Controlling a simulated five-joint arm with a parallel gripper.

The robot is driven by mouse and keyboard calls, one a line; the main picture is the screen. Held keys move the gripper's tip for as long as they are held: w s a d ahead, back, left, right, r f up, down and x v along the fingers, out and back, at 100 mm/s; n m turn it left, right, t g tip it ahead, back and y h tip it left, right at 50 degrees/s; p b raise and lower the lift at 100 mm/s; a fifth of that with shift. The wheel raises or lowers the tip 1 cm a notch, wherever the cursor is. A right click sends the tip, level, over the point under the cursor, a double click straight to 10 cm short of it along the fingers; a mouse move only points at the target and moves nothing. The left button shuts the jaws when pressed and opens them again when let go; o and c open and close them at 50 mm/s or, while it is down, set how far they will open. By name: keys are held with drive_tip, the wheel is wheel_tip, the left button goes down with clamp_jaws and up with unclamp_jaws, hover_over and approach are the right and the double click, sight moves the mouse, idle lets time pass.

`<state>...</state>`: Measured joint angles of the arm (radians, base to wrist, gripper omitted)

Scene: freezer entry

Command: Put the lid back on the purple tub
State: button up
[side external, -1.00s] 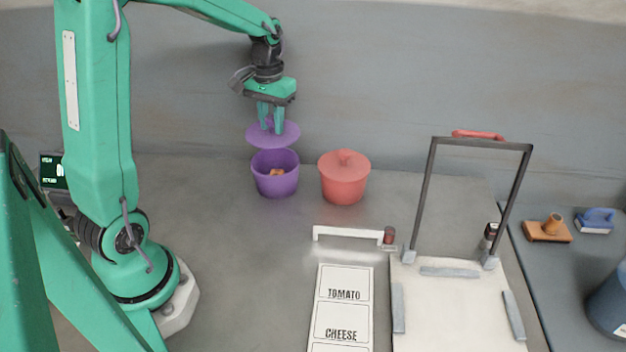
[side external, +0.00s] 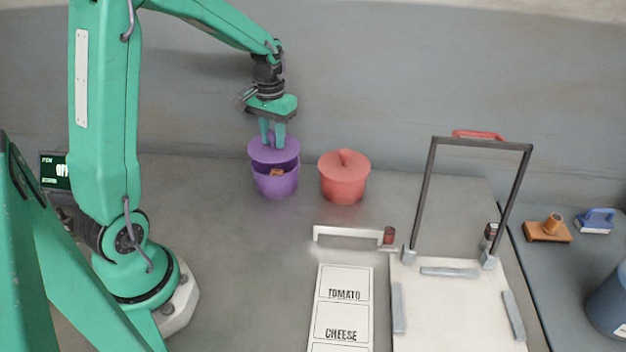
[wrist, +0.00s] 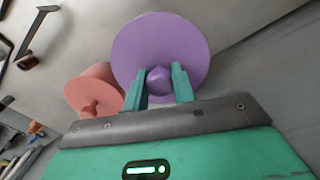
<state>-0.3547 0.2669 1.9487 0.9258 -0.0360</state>
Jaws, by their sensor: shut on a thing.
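The purple tub (side external: 276,186) stands upright on the grey counter near the back wall, with something orange-brown (side external: 277,172) showing inside. My gripper (side external: 272,142) is shut on the knob of the purple lid (side external: 275,153) and holds it just above the tub. The front of the tub's opening still shows below the lid; whether the lid touches the back rim I cannot tell. In the wrist view the lid (wrist: 160,40) fills the space ahead of my gripper (wrist: 160,84), with its knob between the fingers. The lid hides the tub there.
A red lidded tub (side external: 344,180) stands close to the right of the purple tub. In front are a white bar (side external: 348,234), a label board reading TOMATO and CHEESE (side external: 342,305), and a dark upright frame (side external: 431,190). The counter left of the tubs is clear.

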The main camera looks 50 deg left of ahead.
drive_tip(key=shift+f, duration=1.15)
drive_tip(key=shift+f, duration=0.2)
idle(1.5)
drive_tip(key=o, duration=1.5)
drive_tip(key=shift+r, duration=0.2)
drive_tip(key=shift+r, duration=3.3)
